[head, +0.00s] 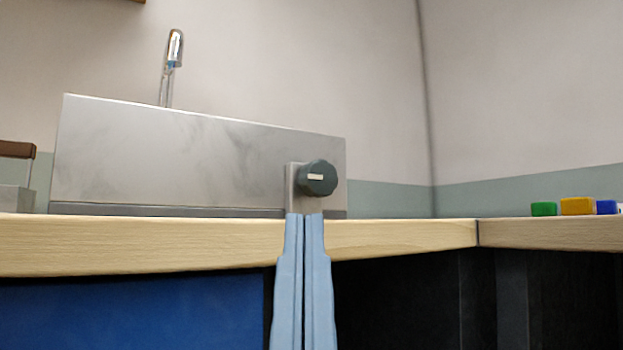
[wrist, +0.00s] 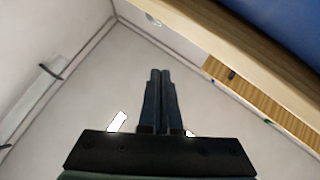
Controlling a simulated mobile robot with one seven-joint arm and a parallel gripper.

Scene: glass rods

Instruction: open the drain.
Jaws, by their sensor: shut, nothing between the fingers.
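A dark grey round knob (head: 319,179) is mounted on a grey bracket at the right end of the steel sink front (head: 170,150). A short white mark on the knob lies horizontally. A chrome tap (head: 171,65) rises behind the sink. My gripper (head: 305,216), with pale blue fingers, points up just below the knob in the head view and overlaps the lower bracket. Its fingers are shut and hold nothing. Whether they touch the bracket cannot be told. In the wrist view the closed fingers (wrist: 160,73) look dark and the knob is not recognisable. The drain itself is hidden.
A wooden counter edge (head: 130,245) runs below the sink, with a blue panel (head: 130,315) under it. Green (head: 543,209), yellow (head: 577,206) and blue (head: 606,207) blocks are on the right counter. A brown-handled item (head: 17,150) is at far left.

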